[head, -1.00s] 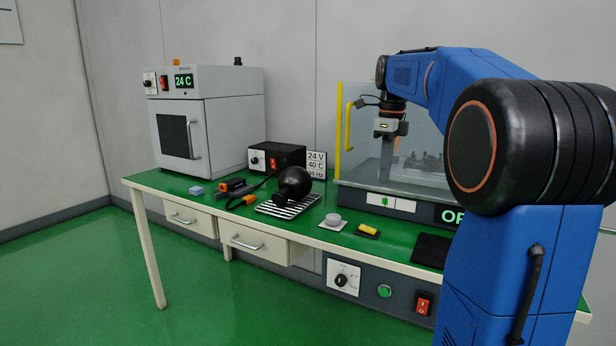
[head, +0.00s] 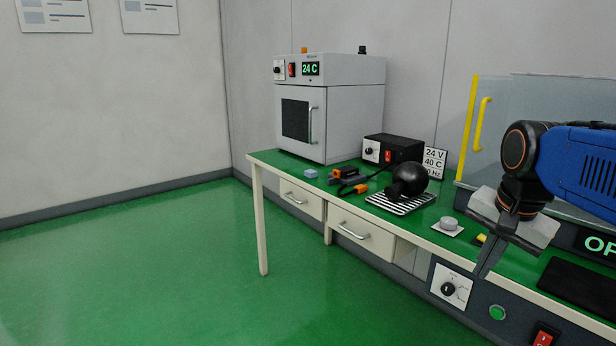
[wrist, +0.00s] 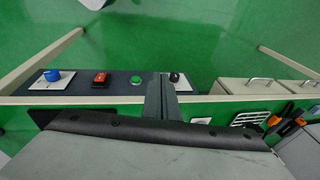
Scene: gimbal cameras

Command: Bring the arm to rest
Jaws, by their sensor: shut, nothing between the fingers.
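My blue arm (head: 585,165) comes in from the right edge in the head view. My gripper (head: 486,266) hangs from its black wrist over the bench's front edge, with its fingers pointing down. In the wrist view my gripper (wrist: 161,84) shows as two fingers pressed together above the bench's front edge. It is shut and empty. In the head view it partly hides the yellow part on the bench.
The bench (head: 265,156) carries a grey oven (head: 345,115), a black power unit (head: 400,148), a black ball (head: 414,178) on a striped plate and a clear enclosure (head: 520,110). A control panel (head: 470,290) is below the front edge. Open floor lies left.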

